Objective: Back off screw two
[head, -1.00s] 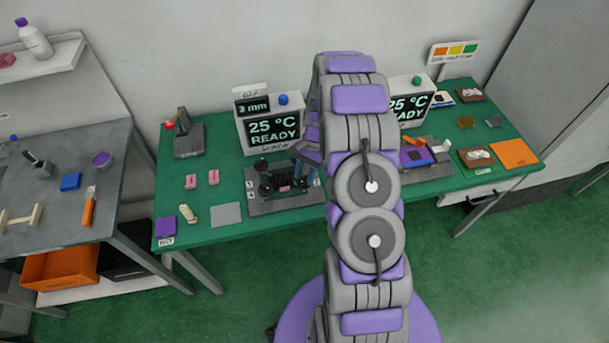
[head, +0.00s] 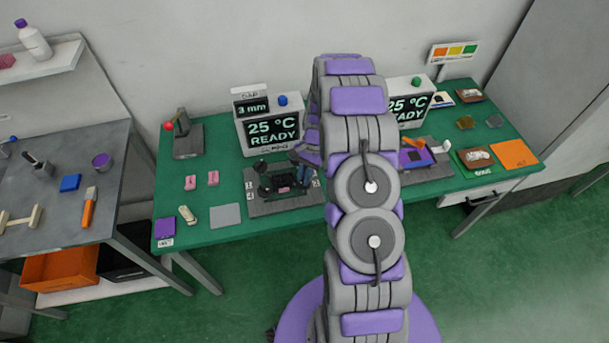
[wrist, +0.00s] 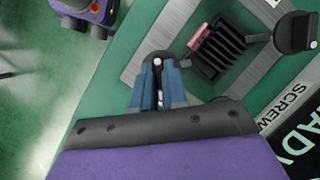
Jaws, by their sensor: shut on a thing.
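The screw fixture (head: 254,206) is a grey plate on the green table with black clamp parts, several black screw handles and numbered tags. A pink piece (wrist: 201,42) sits at its dark ribbed block (wrist: 217,50). My gripper (wrist: 159,73) has its blue fingers closed on a black round screw knob (wrist: 160,58) at one corner of the fixture. Its number does not show in the wrist view, but the 2 tag (head: 317,183) is near that side in the head view. Another black screw handle (wrist: 295,34) stands apart on the right of the wrist view. My arm hides part of the fixture.
A display (head: 270,125) behind the fixture reads 25 °C READY and 3 mm. Two pink blocks (head: 201,181) and a grey pad (head: 226,215) lie left of the fixture. A second fixture (head: 428,162) stands to the right, past my arm.

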